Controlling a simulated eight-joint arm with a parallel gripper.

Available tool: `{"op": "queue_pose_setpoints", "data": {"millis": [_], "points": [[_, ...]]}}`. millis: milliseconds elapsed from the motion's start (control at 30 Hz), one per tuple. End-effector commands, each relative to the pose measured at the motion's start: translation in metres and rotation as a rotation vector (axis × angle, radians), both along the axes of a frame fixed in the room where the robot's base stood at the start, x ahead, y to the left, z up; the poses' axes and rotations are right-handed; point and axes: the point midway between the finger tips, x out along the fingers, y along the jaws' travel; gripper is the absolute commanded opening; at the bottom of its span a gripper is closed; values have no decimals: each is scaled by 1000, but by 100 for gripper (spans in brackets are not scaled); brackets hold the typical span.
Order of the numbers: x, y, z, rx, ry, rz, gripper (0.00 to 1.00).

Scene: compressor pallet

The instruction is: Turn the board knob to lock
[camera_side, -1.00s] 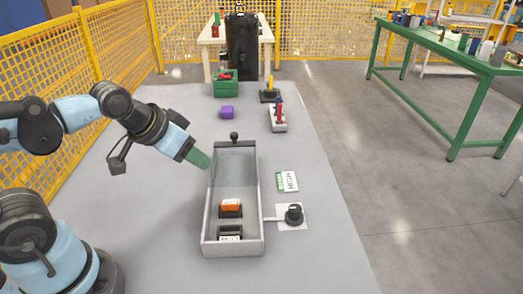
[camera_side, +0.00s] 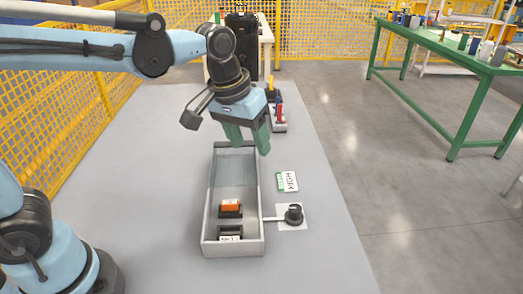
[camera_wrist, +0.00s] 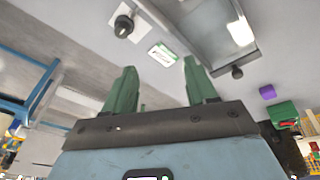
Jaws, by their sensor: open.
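The board knob (camera_side: 294,214) is a black round knob on a white square plate to the right of the grey tray. It also shows in the wrist view (camera_wrist: 123,26) at the upper left. My gripper (camera_side: 249,145) has two green fingers, open and empty, above the far end of the tray. In the wrist view my gripper's fingers (camera_wrist: 160,80) stand apart with nothing between them. The knob is apart from my gripper, nearer the front of the table. The knob's pointer direction is too small to tell.
The grey tray (camera_side: 207,212) holds an orange block (camera_side: 230,207) and a dark block with a white label (camera_side: 230,233). A green and white HIGH card (camera_side: 288,181) lies right of it. Red and yellow-handled items stand behind my gripper. The table's left side is clear.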

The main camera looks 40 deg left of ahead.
Motion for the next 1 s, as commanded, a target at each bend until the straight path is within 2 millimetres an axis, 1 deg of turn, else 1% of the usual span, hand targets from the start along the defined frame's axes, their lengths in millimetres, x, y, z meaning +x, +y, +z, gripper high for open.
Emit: {"op": "queue_pose_setpoints", "data": {"millis": [33,200,300,400,533,733,867,1000], "points": [[10,-12,-1,-1,34,10,57],[31,-48,-10,10,147,65,57],[39,-67,-18,23,202,95,57],[44,-81,-25,36,240,119,57],[47,-91,-30,48,268,138,57],[48,-93,-41,51,276,144,57],[47,-93,-59,51,275,143,57],[47,-92,-84,51,275,143,57]]}}
